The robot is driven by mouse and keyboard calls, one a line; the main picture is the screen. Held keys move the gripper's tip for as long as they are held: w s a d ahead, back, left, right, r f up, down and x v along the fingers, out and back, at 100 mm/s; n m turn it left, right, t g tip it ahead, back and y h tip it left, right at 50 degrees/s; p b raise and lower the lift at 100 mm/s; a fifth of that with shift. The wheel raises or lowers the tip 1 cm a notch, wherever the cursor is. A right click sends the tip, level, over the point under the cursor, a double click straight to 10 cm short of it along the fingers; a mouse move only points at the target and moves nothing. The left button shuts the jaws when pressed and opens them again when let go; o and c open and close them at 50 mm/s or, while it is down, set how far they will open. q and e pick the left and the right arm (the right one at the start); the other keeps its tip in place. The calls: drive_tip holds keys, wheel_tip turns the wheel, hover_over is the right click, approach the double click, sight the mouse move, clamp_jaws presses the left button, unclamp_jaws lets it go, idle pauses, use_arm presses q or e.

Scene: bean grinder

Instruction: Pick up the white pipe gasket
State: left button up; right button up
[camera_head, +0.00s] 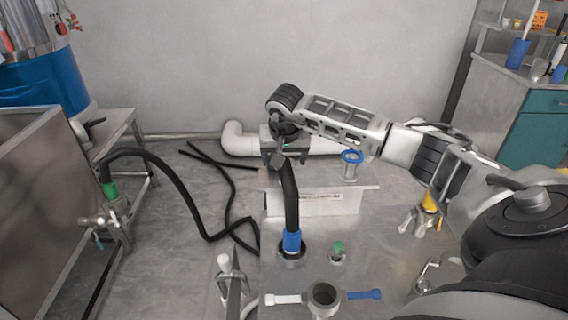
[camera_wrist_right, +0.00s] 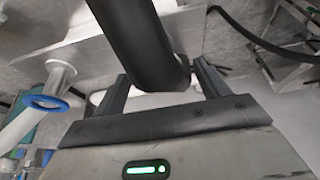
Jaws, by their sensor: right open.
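I cannot clearly make out a separate white pipe gasket in either view. A blue ring (camera_head: 352,157) sits on a short white flanged pipe (camera_head: 350,172); the ring also shows in the right wrist view (camera_wrist_right: 48,102). My right gripper (camera_head: 278,157) is at the upper end of an upright black hose (camera_head: 290,200). In the right wrist view my right gripper (camera_wrist_right: 161,70) is open, with the black hose (camera_wrist_right: 135,35) across the space between its fingers. I cannot tell whether they touch. My left gripper is not in view.
A metal table holds a blue hose fitting (camera_head: 291,242), a green-topped fitting (camera_head: 338,248) and a round fitting with white and blue handles (camera_head: 323,297). A white pipe (camera_head: 238,140) lies behind. A metal tank (camera_head: 40,190) stands left; black hoses cross the floor.

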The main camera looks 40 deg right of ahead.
drive_tip(key=c, duration=1)
drive_tip(key=shift+c, duration=0.2)
drive_tip(key=shift+r, duration=0.15)
